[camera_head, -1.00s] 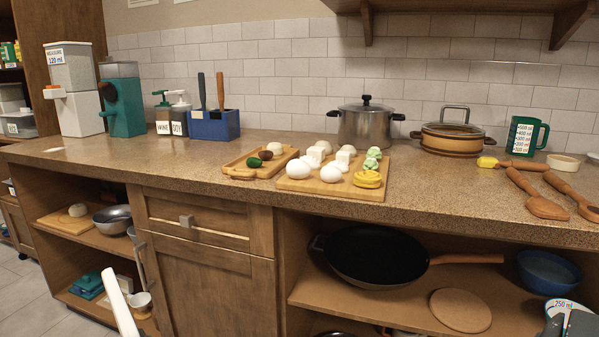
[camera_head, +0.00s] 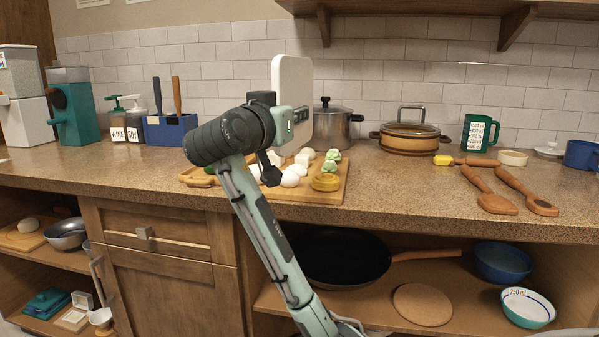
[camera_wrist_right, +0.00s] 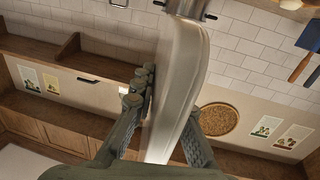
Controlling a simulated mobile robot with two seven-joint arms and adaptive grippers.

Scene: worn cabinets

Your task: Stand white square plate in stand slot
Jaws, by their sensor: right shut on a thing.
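The white square plate (camera_head: 293,78) is held up on edge above the counter, in front of the steel pot in the head view. My right gripper (camera_head: 288,122) is shut on its lower part. In the right wrist view the plate (camera_wrist_right: 180,85) runs between the fingers of the gripper (camera_wrist_right: 165,105), seen nearly edge-on. My right arm comes up from the bottom of the head view and covers part of the cutting boards. My left gripper is out of view. I cannot make out a plate stand in these frames.
Cutting boards with food (camera_head: 325,195) lie below the plate. Behind are the steel pot (camera_head: 332,128) and a tan pan with a lid (camera_head: 410,137). Wooden spoons (camera_head: 488,190) lie right. A blue utensil holder (camera_head: 170,130) stands left. The left front counter is clear.

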